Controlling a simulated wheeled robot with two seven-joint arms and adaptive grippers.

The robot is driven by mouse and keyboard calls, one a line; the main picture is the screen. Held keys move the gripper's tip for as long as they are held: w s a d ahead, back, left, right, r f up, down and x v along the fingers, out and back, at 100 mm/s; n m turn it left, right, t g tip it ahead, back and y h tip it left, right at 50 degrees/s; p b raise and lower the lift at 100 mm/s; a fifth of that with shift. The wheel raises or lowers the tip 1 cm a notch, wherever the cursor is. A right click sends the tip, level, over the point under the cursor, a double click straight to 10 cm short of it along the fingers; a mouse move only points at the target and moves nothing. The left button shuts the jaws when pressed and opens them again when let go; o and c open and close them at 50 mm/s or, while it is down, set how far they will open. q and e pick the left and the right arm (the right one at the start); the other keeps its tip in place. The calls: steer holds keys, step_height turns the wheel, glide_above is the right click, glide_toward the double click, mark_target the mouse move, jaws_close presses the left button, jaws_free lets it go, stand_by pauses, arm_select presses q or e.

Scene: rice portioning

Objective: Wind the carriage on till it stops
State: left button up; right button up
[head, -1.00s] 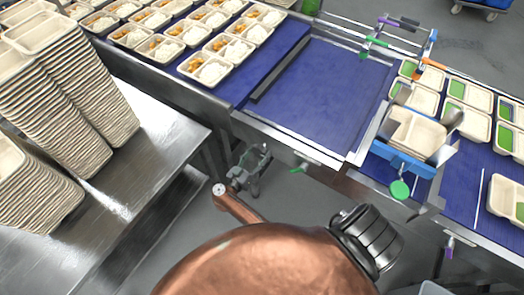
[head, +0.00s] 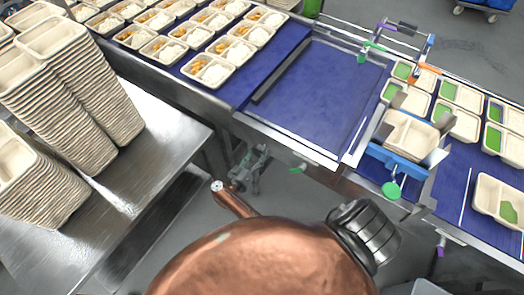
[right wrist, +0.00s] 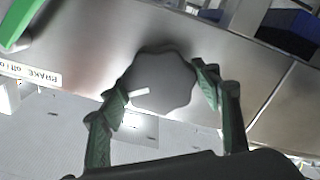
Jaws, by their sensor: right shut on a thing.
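A blue frame (head: 392,157) with upright grey plates stands on the right part of the line and looks like the carriage. A pale tray (head: 410,133) sits between its plates, and a green disc (head: 391,190) hangs at its front. A grey lobed knob (right wrist: 160,80) shows in the right wrist view. My right gripper (right wrist: 165,88) is shut on it, its green fingers on opposite sides. In the head view my right gripper (head: 260,156) is at the line's front edge. The knob cannot be made out there. My left gripper is out of view.
A green lever (head: 297,169) sits right of my right gripper. Tall tray stacks (head: 85,100) stand on a steel table (head: 150,190) at left. Filled trays (head: 209,70) fill the upper left belt; the middle belt (head: 325,95) is bare. Trays with green portions (head: 461,94) stand at right.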

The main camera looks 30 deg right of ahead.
steer(key=shift+w+a+r, duration=0.2)
steer(key=shift+w+a, duration=0.05)
steer(key=shift+w, duration=0.05)
steer(key=shift+r+n+p, duration=0.15)
steer(key=shift+n+p, duration=0.75)
steer(key=shift+p, duration=0.15)
steer(key=shift+n+p, duration=0.45)
steer(key=shift+n, duration=0.15)
steer(key=shift+a+f, duration=0.1)
steer(key=shift+f, duration=0.1)
steer(key=shift+n, duration=0.3)
steer(key=shift+r+n+p, duration=0.1)
steer(key=shift+n+p, duration=0.5)
steer(key=shift+p, duration=0.15)
steer(key=shift+n+p, duration=0.35)
steer(key=shift+n, duration=0.35)
steer(key=shift+s+f, duration=0.15)
steer(key=shift+f, duration=0.15)
